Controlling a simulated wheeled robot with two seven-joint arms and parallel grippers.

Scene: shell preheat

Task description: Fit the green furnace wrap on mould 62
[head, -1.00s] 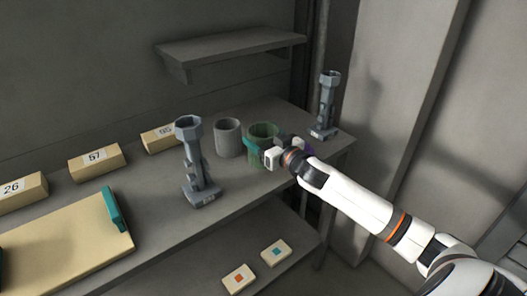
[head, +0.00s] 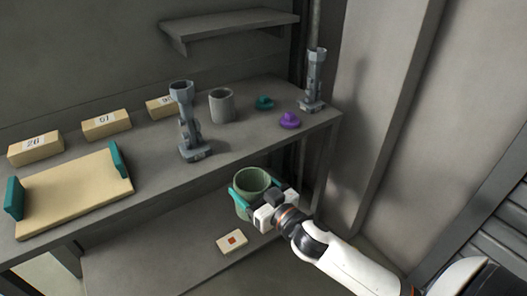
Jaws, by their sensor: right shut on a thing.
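The green furnace wrap (head: 250,179) is a hollow, open-topped cylinder. My right gripper (head: 254,188) is shut on it, with teal fingers on either side, and holds it upright in front of the table edge, above the lower shelf. Two grey shell moulds with cup-shaped tops stand upright: one near the table's middle (head: 187,122), one at the far right corner (head: 314,80). Each has a small label on its base, too small to read, so I cannot tell which is mould 62. My left gripper is not in view.
A grey cylinder (head: 222,105), a teal knobbed piece (head: 264,103) and a purple one (head: 289,121) stand on the table (head: 248,138). Cream numbered blocks (head: 107,125) and a teal-ended cream board (head: 75,190) are left. An orange-marked block (head: 232,241) lies on the lower shelf (head: 165,258).

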